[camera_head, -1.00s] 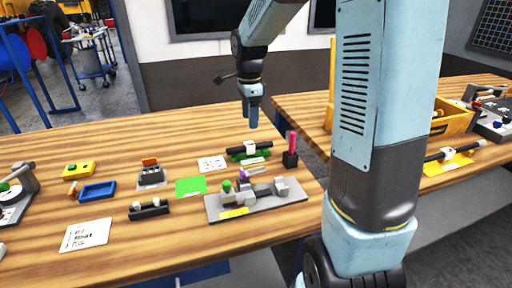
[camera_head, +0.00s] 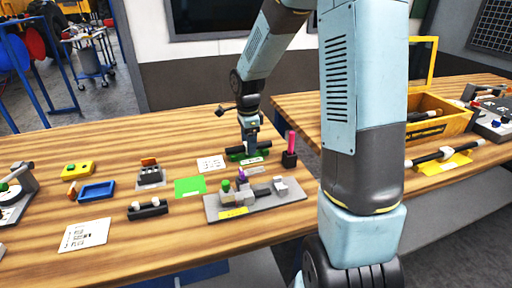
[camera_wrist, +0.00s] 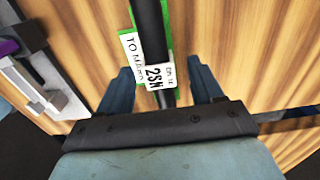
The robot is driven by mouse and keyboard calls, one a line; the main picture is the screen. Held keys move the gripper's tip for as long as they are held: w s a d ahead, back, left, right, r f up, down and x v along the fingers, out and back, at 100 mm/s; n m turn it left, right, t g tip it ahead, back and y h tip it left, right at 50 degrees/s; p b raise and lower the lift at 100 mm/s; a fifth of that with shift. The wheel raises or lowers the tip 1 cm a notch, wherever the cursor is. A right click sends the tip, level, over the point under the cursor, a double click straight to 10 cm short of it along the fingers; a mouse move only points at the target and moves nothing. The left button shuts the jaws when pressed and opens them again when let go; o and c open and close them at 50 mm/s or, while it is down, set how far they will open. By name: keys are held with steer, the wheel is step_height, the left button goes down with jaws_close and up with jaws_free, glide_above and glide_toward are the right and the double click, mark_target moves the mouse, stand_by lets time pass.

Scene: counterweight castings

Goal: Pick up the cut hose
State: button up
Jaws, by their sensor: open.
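A black hose (camera_head: 232,153) with a white tag lies on a green base near the middle of the left table. In the wrist view the black hose (camera_wrist: 149,28) runs between my fingers, with a white tag (camera_wrist: 155,76) reading "2SN" on it. My gripper (camera_head: 251,152) points down over the hose. Its two blue fingers (camera_wrist: 159,66) are open, one on each side of the hose, with gaps between. Part of the hose is hidden behind the gripper in the head view.
A pink upright item in a black block (camera_head: 290,150) stands close right of my gripper. A grey fixture plate (camera_head: 285,200) lies in front. A second black rod (camera_head: 440,156) lies on a yellow card on the right table, near a yellow crate (camera_head: 462,122).

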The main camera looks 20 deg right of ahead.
steer(key=c, duration=1.1)
steer(key=shift+r, duration=0.1)
